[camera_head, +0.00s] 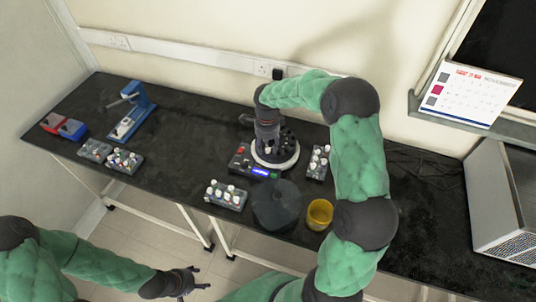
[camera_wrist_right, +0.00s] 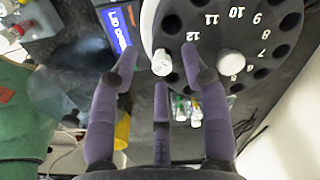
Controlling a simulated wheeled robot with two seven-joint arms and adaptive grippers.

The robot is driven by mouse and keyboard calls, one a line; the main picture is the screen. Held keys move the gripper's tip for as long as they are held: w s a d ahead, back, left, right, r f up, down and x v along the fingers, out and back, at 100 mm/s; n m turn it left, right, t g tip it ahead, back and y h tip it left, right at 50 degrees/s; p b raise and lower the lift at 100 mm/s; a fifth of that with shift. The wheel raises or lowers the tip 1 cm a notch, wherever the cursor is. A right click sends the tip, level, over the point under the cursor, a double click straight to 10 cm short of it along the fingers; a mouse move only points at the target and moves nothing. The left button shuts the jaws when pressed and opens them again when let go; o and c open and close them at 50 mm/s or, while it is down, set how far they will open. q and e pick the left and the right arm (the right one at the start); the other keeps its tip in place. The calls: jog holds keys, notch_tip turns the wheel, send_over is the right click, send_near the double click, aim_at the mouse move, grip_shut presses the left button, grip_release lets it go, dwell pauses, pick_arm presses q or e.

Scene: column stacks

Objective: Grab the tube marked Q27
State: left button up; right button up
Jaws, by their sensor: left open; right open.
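No marking Q27 can be read on any tube in these views. In the right wrist view, two white-capped tubes, one near the number 12 (camera_wrist_right: 162,63) and one further right (camera_wrist_right: 231,63), sit in the numbered dark rotor (camera_wrist_right: 205,45). The rotor belongs to the round device with a white rim (camera_head: 277,166) on the table. My right gripper (camera_wrist_right: 158,68) is open above the rotor's edge, its fingers around the view of the first cap; I cannot tell whether they touch it. It also shows in the head view (camera_head: 266,143). My left gripper (camera_head: 190,282) is open and empty, in front of the table.
Racks with white-capped tubes stand at front (camera_head: 226,199), at left (camera_head: 122,162) and right of the rotor (camera_head: 317,165). A dark dome (camera_head: 276,207) and yellow cup (camera_head: 320,214) stand at the front edge. A blue device (camera_head: 139,105) stands left. The table's left middle is clear.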

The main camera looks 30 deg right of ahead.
jog(key=shift+f, duration=0.85)
jog(key=c, duration=0.8)
